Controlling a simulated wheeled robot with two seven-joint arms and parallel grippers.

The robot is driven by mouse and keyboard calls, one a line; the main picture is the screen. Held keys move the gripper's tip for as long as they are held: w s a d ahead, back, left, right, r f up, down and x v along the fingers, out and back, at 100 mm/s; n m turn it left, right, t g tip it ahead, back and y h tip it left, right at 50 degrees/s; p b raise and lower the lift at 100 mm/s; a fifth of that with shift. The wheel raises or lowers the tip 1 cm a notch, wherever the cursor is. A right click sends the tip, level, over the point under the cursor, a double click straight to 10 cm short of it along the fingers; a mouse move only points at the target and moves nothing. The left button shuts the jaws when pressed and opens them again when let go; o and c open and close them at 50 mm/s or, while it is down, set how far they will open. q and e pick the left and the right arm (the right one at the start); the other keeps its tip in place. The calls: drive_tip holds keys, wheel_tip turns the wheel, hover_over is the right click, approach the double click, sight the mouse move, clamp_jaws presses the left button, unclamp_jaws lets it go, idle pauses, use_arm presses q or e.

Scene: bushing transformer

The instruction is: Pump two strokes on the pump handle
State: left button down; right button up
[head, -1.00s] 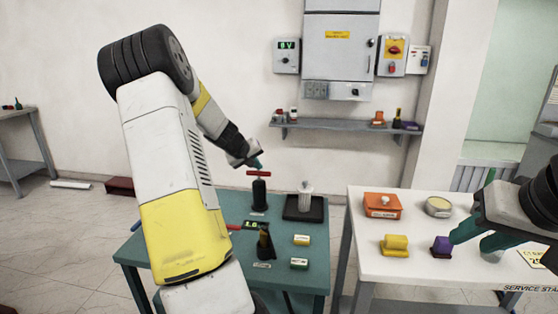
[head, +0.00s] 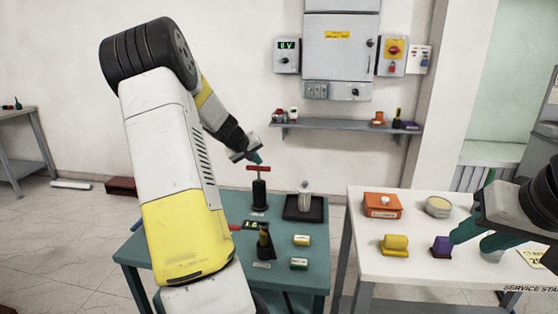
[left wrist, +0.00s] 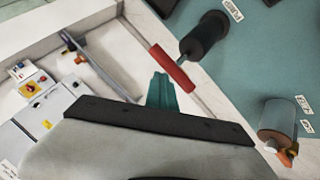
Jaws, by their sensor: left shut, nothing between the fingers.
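The pump is a black cylinder (head: 259,195) standing upright on the teal table, with a red T-shaped handle (head: 258,168) raised above it on a thin rod. My left gripper (head: 256,157) is shut and empty, its teal fingertips just above the red handle. My right gripper (head: 482,237) is open over the white table near a purple block (head: 441,247).
The teal table (head: 232,205) also holds a dark tray (head: 305,208) with a pale bottle-like part, a red digital display, a dark bottle and small yellow and green blocks. The white table (head: 425,275) carries an orange box and a yellow block. A wall shelf (head: 345,125) is behind.

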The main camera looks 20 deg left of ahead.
use_arm(q)
drive_tip(key=shift+r, duration=2.4)
drive_tip(key=s+d+r+m+g+h, duration=0.1)
drive_tip(key=s+d+r+m, duration=0.25)
drive_tip(key=s+d, duration=0.5)
drive_tip(key=s+d+r+m+g, duration=0.15)
drive_tip(key=s+d+r, duration=0.35)
drive_tip(key=d, duration=0.7)
drive_tip(key=s+d+f+m, duration=0.1)
drive_tip(key=s+d, duration=0.2)
drive_tip(key=s, duration=0.7)
drive_tip(key=s+d+f+m, duration=0.2)
drive_tip(key=s+d, duration=0.2)
drive_tip(key=s, duration=0.7)
drive_tip(key=shift+m, duration=0.3)
